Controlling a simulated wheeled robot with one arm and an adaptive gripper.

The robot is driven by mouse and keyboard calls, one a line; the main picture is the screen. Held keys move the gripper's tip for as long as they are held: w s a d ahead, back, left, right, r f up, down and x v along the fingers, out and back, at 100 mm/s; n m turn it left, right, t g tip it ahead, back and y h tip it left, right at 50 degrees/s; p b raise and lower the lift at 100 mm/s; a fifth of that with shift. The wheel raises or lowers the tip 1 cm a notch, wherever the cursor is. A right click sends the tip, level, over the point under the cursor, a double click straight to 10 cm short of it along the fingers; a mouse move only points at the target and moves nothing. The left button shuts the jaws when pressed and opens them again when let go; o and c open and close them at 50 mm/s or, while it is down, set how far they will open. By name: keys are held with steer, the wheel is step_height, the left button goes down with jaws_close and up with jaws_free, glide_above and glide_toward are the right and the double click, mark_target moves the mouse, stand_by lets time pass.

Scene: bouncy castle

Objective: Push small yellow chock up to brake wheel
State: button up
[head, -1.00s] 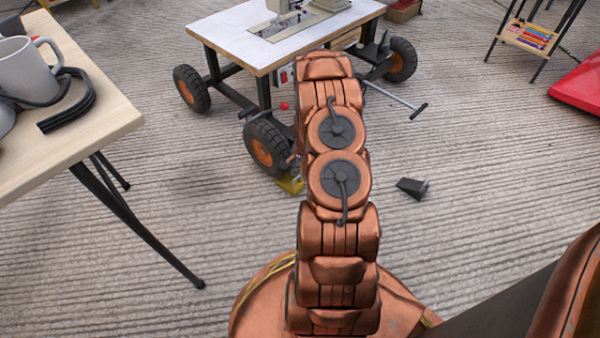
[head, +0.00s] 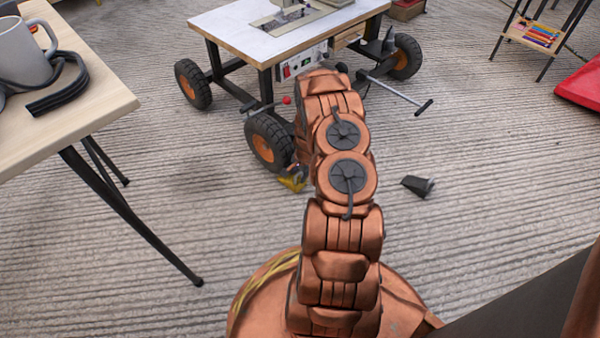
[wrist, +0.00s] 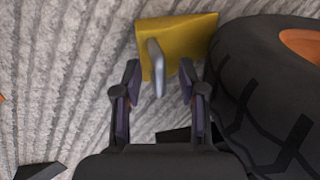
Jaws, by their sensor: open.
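The small yellow chock (head: 292,182) is on the floor beside the near cart wheel (head: 268,142), partly hidden by my arm. In the wrist view the chock (wrist: 180,40) is at the top middle, with a grey handle standing out from it. The black tyre with an orange hub (wrist: 265,90) is close on its right; I cannot tell whether they touch. My gripper (wrist: 158,76) is open, one finger on each side of the handle, with the fingertips close to the chock. In the head view the gripper is mostly hidden behind my arm.
The white-topped cart (head: 235,32) stands on the wheels, with a lever and T-handle (head: 405,97) at its right. A dark wedge (head: 416,185) lies on the floor to the right. A wooden table (head: 100,105) with a mug stands at the left.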

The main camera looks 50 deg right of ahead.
jaws_close()
stand_by(0.3)
steer(key=shift+w+d+b, duration=0.1)
steer(key=shift+w+b, duration=0.45)
steer(key=shift+w, duration=0.5)
steer(key=shift+c, duration=0.5)
jaws_free()
steer(key=shift+o, duration=0.4)
steer(key=shift+w+r, duration=0.1)
steer(key=shift+w, duration=0.05)
